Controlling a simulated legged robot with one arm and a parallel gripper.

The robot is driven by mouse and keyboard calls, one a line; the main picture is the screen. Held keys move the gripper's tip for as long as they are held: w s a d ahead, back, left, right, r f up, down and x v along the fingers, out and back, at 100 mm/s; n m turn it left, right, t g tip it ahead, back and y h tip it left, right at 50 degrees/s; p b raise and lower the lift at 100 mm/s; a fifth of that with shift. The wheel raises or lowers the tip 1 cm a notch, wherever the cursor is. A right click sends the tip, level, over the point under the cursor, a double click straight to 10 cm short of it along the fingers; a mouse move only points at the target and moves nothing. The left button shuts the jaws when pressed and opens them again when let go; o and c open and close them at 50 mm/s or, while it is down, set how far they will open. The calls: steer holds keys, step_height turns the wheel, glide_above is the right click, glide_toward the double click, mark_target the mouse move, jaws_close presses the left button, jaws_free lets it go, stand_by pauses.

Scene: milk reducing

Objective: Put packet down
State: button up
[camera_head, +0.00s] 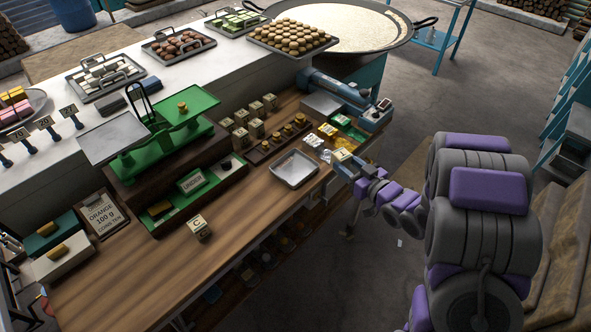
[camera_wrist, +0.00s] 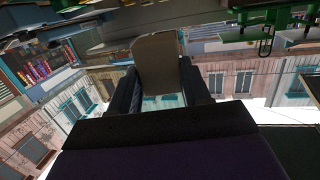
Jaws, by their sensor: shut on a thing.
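My gripper (camera_head: 347,166) is at the right edge of the wooden counter. It is shut on a small packet (camera_head: 341,156), whose pale top shows in the head view. In the wrist view, the packet's plain tan face (camera_wrist: 158,62) stands between the two dark fingers of my gripper (camera_wrist: 160,88). A shallow metal tray (camera_head: 294,169) lies on the counter just left of my gripper. It looks empty. Another packet (camera_head: 199,227) stands alone on the counter, nearer the front. Whether the held packet touches anything below cannot be told.
A green balance scale (camera_head: 166,130) stands left on a dark wooden base. Several packets (camera_head: 256,128) and a row of brass weights (camera_head: 288,132) are behind the tray. A blue-grey device (camera_head: 345,95) stands at the back right. The front counter (camera_head: 130,275) has bare room.

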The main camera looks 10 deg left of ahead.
steer(key=s+a+f+n+g+y, duration=0.2)
steer(key=s+a+f+n+g, duration=0.1)
steer(key=s+a+f, duration=0.25)
steer(key=b, duration=0.2)
glide_above(300, 174)
steer(key=shift+f, duration=0.9)
steer(key=shift+d+f+b, duration=0.15)
steer(key=shift+f+b, duration=0.3)
steer(key=shift+f, duration=1.35)
steer(key=shift+r, duration=0.1)
steer(key=o, duration=1.3)
